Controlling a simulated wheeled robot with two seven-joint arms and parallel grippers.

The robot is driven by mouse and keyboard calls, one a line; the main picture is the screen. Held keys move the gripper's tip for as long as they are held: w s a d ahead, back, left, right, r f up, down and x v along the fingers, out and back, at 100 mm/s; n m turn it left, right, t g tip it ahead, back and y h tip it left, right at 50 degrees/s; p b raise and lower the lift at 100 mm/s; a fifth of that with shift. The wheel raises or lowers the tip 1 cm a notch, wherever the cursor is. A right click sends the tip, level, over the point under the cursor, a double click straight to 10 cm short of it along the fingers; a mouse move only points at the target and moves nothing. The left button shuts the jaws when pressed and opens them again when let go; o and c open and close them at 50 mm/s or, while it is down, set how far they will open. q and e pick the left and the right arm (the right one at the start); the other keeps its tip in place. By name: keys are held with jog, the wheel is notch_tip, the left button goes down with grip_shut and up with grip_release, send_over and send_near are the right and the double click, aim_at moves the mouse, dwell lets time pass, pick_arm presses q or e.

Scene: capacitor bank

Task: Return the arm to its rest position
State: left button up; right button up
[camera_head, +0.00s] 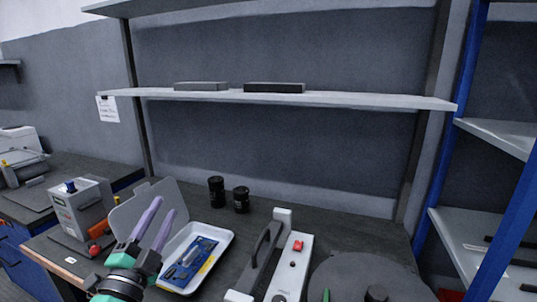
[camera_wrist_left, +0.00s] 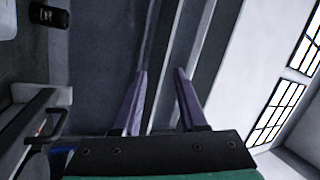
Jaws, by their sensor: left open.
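My left gripper (camera_head: 157,226) comes in at the lower left of the head view, with its two purple fingers pointing up. It is open and empty, in front of the white tray. In the left wrist view its fingers (camera_wrist_left: 160,85) stand apart with nothing between them. The right gripper is in neither view.
A white tray (camera_head: 226,236) with a blue-and-yellow item (camera_head: 190,262) lies beside my left gripper. Two black cylinders (camera_head: 216,190) (camera_head: 241,199) stand behind it. A white device with a handle (camera_head: 299,262) and a round dark plate (camera_head: 345,268) lie right. A shelf (camera_head: 350,99) hangs above.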

pick_arm(q)
jog(key=s+a+f+n+g+y, duration=0.3)
jog(key=f+n+g, duration=0.2)
jog(key=f, duration=0.5)
jog(key=s+a+f+n+g+y, duration=0.2)
jog(key=a+f+n+g, duration=0.3)
jog(key=f, duration=0.6)
jog(key=s+d+f+n+g+h, duration=0.1)
jog(key=s+d+f+g+h, duration=0.2)
jog(key=s+f, duration=0.35)
jog(key=s+d+f+n+g, duration=0.2)
jog(key=s+d+f+g, duration=0.3)
jog(key=s, duration=0.3)
jog(key=s+a+f+g+p, duration=0.1)
jog(key=s+f+p, duration=0.2)
jog(key=f, duration=0.9)
jog(key=s+a+f+g+p, duration=0.1)
jog(key=s+f+p, duration=0.25)
jog(key=f, duration=0.75)
jog(key=s+a+f+p, duration=0.1)
jog(key=s+f, duration=0.2)
jog(key=s, duration=0.3)
jog(key=s+a+f+p, duration=0.1)
jog(key=s+f+p, duration=0.1)
jog(key=s, duration=0.5)
jog(key=shift+f+m+g, duration=0.3)
jog(key=shift+f+m, duration=0.1)
jog(key=shift+f, duration=0.4)
jog(key=shift+s+a, duration=0.15)
